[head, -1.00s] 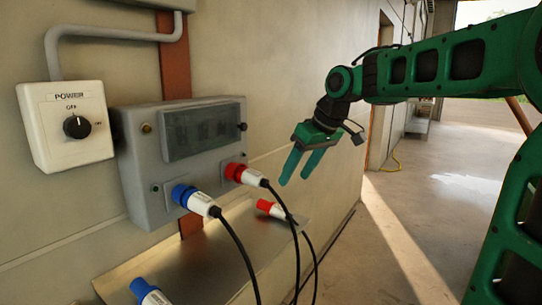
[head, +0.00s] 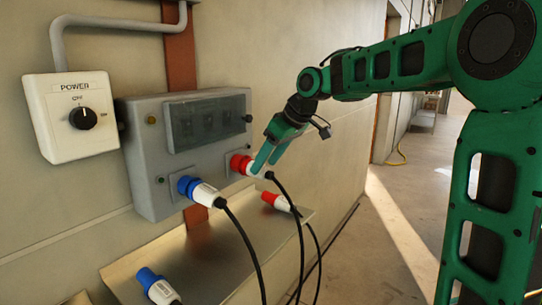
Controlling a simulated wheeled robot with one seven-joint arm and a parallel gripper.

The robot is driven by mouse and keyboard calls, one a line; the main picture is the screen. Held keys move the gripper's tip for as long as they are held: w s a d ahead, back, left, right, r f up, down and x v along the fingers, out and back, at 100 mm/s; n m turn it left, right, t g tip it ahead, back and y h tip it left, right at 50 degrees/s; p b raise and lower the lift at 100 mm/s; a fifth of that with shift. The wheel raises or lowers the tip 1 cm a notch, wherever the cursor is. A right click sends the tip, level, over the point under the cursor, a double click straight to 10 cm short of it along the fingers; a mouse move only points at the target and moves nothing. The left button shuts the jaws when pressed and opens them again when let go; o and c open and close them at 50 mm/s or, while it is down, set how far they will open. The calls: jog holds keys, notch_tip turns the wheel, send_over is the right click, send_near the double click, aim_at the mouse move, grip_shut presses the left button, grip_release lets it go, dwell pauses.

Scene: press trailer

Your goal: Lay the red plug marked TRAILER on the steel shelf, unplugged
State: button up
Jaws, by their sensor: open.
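A red plug (head: 239,163) with a white grip sits in the right socket of the grey box (head: 150,160) on the wall, its black cable hanging down. My gripper (head: 267,165) is open, with its green fingers at the plug's white grip. I cannot tell whether they touch it. A second red plug (head: 274,199) lies on the steel shelf (head: 222,262) below. No TRAILER marking is readable on either red plug. The shelf's middle is bare.
A blue plug (head: 195,189) is in the box's left socket. Another blue plug (head: 152,284) lies at the shelf's near left. A white POWER switch (head: 76,141) is on the wall. Black cables (head: 299,240) hang across the shelf's right side. Open floor lies to the right.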

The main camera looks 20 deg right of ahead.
jog(key=shift+x, duration=2.5)
jog(key=c, duration=1.3)
jog(key=shift+o, duration=0.2)
